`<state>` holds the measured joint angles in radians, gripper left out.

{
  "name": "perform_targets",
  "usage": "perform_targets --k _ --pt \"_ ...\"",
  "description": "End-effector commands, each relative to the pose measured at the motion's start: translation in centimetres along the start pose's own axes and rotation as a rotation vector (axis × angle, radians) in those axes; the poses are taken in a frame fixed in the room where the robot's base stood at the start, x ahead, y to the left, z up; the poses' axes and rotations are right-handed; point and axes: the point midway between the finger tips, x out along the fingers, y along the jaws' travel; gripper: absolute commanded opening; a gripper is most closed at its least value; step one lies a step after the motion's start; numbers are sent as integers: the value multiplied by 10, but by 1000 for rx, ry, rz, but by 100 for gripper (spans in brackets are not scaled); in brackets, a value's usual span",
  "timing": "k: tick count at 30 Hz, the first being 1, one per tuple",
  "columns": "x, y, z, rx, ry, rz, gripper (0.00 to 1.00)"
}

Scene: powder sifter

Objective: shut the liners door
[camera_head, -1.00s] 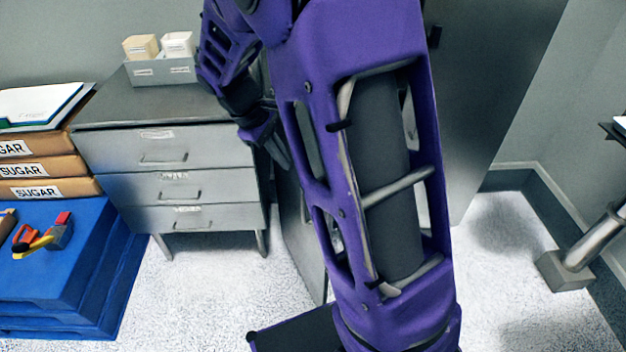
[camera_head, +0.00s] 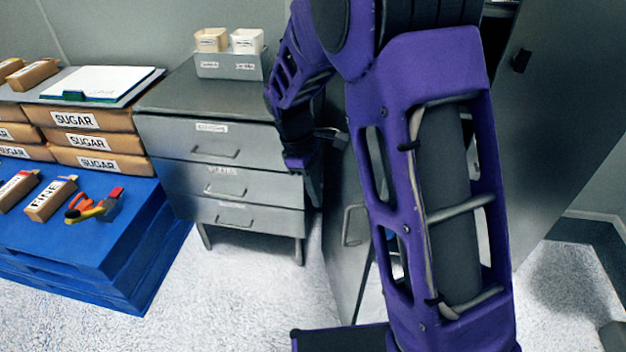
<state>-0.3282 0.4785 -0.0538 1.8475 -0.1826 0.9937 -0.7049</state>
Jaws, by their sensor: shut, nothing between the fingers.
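A grey metal door (camera_head: 345,250) with a bar handle stands open behind my arm, just right of the drawer cabinet. Its label is not readable, so I cannot tell for certain that it is the liners door. My purple arm hides much of its right part. My gripper (camera_head: 314,190) is shut and empty, pointing down between the drawer cabinet's right side and this door's left edge. I cannot tell whether it touches the door. A large dark grey panel (camera_head: 560,130) with a black knob stands at the right; its label is not seen.
A three-drawer cabinet (camera_head: 222,170) with shut drawers stands left of my gripper, with a bin of small boxes (camera_head: 229,65) on top. A blue pallet stack (camera_head: 85,235) with sugar packs (camera_head: 88,142) is at the left. The speckled floor in front is clear.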

Motion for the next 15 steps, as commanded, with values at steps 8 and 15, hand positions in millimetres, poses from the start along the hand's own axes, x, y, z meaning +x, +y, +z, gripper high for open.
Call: perform_targets --k 8,15 --pt "33 0 23 3 1 1 0" --pt "37 0 38 1 0 1 0"
